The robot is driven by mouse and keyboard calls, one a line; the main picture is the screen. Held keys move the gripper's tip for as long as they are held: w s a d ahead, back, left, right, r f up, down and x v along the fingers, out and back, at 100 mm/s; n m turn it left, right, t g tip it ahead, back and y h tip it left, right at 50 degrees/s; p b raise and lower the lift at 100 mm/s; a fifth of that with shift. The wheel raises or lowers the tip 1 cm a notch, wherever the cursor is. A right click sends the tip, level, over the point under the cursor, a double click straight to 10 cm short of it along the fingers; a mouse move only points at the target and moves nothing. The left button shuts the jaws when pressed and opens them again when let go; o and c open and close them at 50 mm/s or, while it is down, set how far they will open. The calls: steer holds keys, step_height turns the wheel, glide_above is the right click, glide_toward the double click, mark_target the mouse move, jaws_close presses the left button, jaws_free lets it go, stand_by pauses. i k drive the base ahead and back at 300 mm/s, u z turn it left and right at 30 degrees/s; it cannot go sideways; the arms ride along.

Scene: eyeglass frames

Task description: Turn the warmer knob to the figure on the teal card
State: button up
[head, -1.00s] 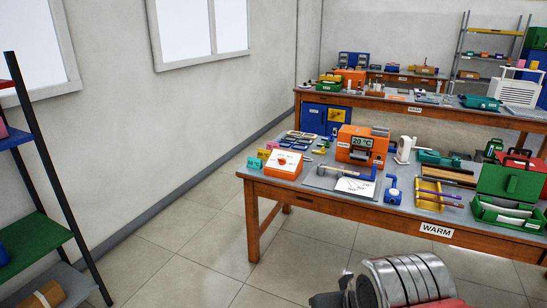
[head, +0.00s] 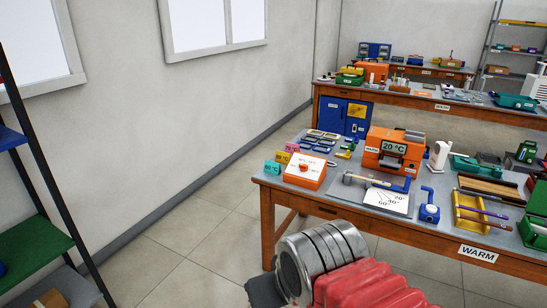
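An orange control box with a white dial face (head: 301,177) and a small red knob (head: 303,167) stands at the left end of the near table. The figures around the knob and its pointing direction are too small to read surely. A teal card (head: 273,168) stands just left of the box, with dark writing too small to read surely. An orange warmer (head: 395,163) behind to the right has a display (head: 394,148) reading 20 °C. My arm shows at the bottom, short of the table. My gripper's fingers cannot be seen.
A white sheet (head: 386,200) with a hammer-like tool, a blue stand (head: 429,206) and a yellow rack (head: 480,213) lie to the right. Floor is open left of the table, before a shelf (head: 38,248).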

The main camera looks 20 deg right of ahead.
mark_target(303, 168)
steer(key=u, duration=0.3)
steer(key=i, duration=1.65)
steer(key=z, duration=0.4)
steer(key=i, duration=0.75)
steer(key=z, duration=0.75)
steer(key=i, duration=0.5)
steer(key=z, duration=0.3)
